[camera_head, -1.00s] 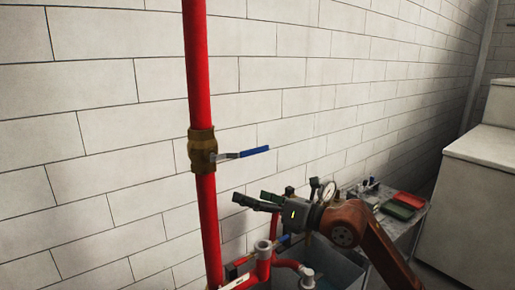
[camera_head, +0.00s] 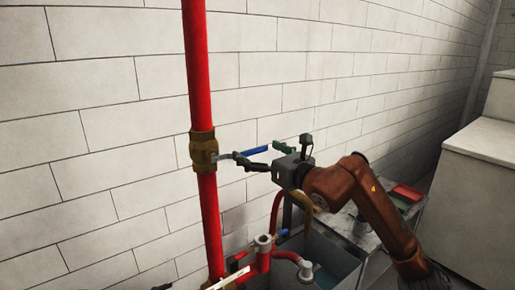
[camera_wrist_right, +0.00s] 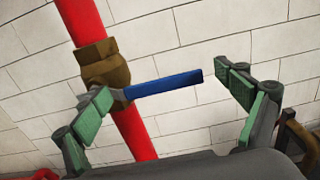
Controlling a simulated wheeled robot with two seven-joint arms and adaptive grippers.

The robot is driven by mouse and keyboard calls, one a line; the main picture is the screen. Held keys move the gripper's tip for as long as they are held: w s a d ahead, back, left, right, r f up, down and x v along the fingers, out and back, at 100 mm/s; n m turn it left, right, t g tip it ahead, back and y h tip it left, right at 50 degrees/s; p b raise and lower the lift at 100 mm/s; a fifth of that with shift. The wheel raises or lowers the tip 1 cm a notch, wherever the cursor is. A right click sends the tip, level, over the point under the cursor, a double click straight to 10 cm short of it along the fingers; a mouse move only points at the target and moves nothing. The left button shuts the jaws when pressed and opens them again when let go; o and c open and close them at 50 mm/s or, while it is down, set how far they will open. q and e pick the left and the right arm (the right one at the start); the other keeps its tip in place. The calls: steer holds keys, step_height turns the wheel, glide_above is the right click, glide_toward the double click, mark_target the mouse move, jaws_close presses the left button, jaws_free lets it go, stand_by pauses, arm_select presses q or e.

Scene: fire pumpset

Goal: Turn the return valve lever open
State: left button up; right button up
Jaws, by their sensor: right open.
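A brass valve (camera_head: 203,150) sits on the vertical red pipe (camera_head: 197,60) in front of the wall. Its lever (camera_head: 252,152) has a blue grip and points right, across the pipe. My right gripper (camera_head: 262,157) is open at the lever's free end. In the right wrist view the blue lever (camera_wrist_right: 160,85) lies between the spread green-padded fingers (camera_wrist_right: 165,88), with a gap at its tip on the right. The left finger overlaps the lever's root near the valve body (camera_wrist_right: 103,65); contact there cannot be told. My left gripper does not show.
Below are red pipe fittings (camera_head: 263,245) and an open grey tank (camera_head: 335,262). A table with a red tray (camera_head: 407,193) stands behind my right arm. White blocks (camera_head: 480,180) stand at the right. The wall (camera_head: 100,120) left of the pipe is clear.

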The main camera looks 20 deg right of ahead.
steer(key=c, duration=1.7)
steer(key=shift+r, duration=0.1)
